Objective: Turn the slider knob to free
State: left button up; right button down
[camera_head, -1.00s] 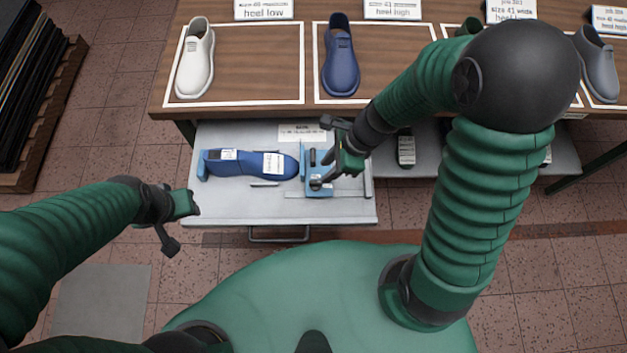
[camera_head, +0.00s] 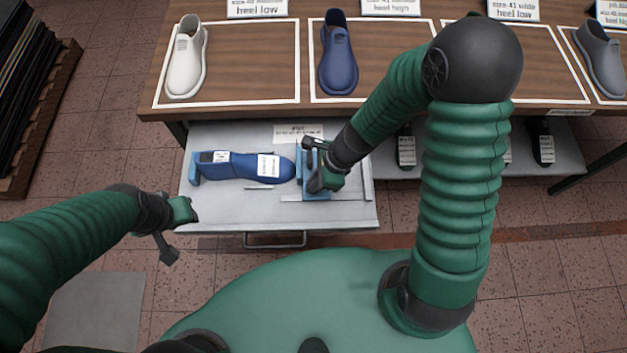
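A light blue slider block (camera_head: 318,194) stands on the pulled-out grey drawer (camera_head: 225,208), at the toe end of a dark blue shoe last (camera_head: 230,165). My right gripper (camera_head: 312,180) is over the slider block, at the place of its knob. The gripper hides the knob, and I cannot tell whether the fingers touch it or are closed on it. My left gripper (camera_head: 178,232) hangs left of the drawer's front corner, away from the slider, with its fingers apart and nothing between them.
A second light blue block (camera_head: 195,168) is at the last's heel end. Behind the drawer is a wooden table (camera_head: 262,108) with a white shoe (camera_head: 187,60), a blue shoe (camera_head: 338,58) and a grey shoe (camera_head: 601,60). The drawer handle (camera_head: 275,240) faces me.

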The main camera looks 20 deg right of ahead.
jog(key=shift+d+f, duration=0.1)
jog(key=shift+d, duration=0.3)
pick_arm(q)
jog(key=shift+d, duration=0.25)
pick_arm(e)
jog(key=shift+a, duration=0.1)
pick_arm(q)
jog(key=shift+r, duration=0.1)
